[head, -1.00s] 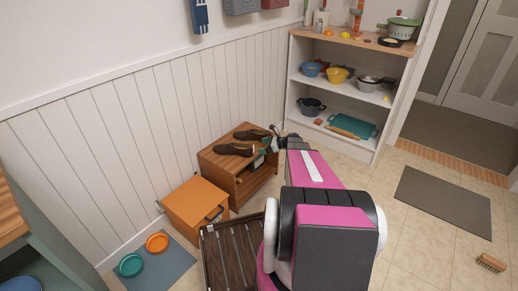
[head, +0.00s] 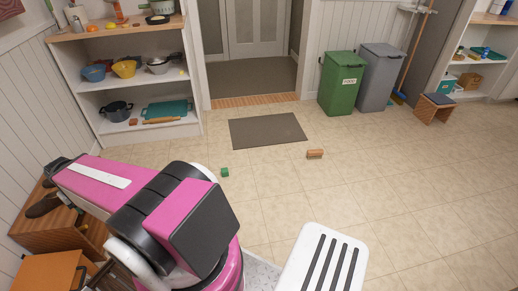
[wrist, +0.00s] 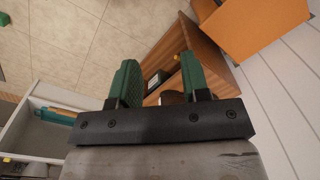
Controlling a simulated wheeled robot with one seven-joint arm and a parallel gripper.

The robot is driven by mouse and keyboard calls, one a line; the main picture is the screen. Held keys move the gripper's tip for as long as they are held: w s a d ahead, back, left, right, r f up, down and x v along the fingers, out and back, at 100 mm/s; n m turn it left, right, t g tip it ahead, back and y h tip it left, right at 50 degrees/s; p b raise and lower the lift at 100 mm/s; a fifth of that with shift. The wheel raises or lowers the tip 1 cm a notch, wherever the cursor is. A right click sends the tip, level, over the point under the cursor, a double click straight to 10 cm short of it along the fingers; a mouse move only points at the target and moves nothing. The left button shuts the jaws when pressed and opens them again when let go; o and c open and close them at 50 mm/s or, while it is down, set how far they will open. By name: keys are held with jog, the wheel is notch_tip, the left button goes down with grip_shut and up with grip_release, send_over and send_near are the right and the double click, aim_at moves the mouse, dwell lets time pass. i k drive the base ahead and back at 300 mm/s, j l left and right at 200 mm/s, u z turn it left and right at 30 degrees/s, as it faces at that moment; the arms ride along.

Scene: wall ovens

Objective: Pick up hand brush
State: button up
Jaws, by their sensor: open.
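The hand brush (head: 315,154) is a small wooden block brush lying on the tiled floor, just off the near right corner of the grey mat, in the head view. It does not show in the wrist view. My gripper (wrist: 160,82) has two green-padded fingers spread apart with nothing held between them. In the head view my arm reaches to the left, and its end is over the wooden shoe bench, well away from the brush. The fingers are not clearly visible in the head view.
A grey mat (head: 268,131) lies before the doorway. A small green block (head: 225,172) is on the floor nearer me. A green bin (head: 341,83), a grey bin (head: 379,78) and a small stool (head: 434,108) stand at the back right. The wooden shoe bench (head: 62,222) is at left. Open floor surrounds the brush.

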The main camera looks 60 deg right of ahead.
aim_at(316, 154)
jog(key=z, duration=3.1)
